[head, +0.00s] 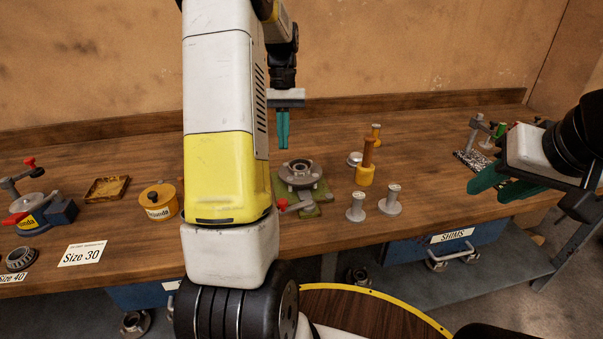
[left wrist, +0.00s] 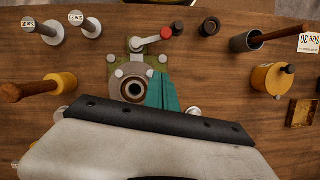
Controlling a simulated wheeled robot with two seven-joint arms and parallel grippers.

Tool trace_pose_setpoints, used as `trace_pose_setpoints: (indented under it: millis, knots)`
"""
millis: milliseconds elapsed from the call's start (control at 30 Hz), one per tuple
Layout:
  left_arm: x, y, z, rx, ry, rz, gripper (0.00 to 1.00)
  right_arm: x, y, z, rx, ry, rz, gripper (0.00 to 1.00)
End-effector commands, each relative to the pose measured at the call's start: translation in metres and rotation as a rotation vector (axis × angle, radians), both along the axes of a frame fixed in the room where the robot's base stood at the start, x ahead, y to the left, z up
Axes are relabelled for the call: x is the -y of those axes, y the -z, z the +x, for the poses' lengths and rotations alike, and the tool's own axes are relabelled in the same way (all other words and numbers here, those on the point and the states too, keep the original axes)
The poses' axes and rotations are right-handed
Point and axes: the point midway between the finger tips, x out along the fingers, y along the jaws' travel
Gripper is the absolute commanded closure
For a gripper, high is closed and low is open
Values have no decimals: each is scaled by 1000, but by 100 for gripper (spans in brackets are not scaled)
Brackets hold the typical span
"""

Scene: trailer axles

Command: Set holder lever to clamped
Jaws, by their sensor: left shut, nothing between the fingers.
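The holder (head: 316,194) is a green base on the bench with a round grey metal hub (head: 299,172) on it. Its lever (head: 300,206) is a short grey arm with a red knob (head: 282,204), pointing left from the front of the base. In the left wrist view the lever (left wrist: 150,38) and red knob (left wrist: 165,32) lie beyond the hub (left wrist: 133,89). My left gripper (head: 283,146) is shut and empty, above and behind the hub; its teal fingers (left wrist: 163,94) appear beside the hub in the wrist view. My right gripper (head: 500,186) is open and empty at the right.
Grey posts (head: 356,208) and a yellow tool with a wooden handle (head: 365,174) stand right of the holder. A yellow tin (head: 158,203), a tray (head: 107,188) and another red-knobbed fixture (head: 60,209) are left. A metal stand (head: 474,134) is far right.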

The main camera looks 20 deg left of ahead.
Motion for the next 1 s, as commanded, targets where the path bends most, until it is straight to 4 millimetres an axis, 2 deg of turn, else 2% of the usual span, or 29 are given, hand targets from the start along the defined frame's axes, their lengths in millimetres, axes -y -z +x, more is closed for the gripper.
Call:
trace_pose_setpoints:
  millis: [167,333,767,900,1000]
  knots:
    - [0,1,0,1,1,0,100,0,0,0,0,0,0,64]
    - [2,15,-5,-2,1,-1,100,0,0,0,0,0,0,64]
    - [11,99,-31,-3,2,-2,100,0,0,0,0,0,0,64]
    - [19,99,-52,1,2,-1,100,0,0,0,0,0,0,64]
    - [22,100,-61,1,1,-1,100,0,0,0,0,0,0,64]
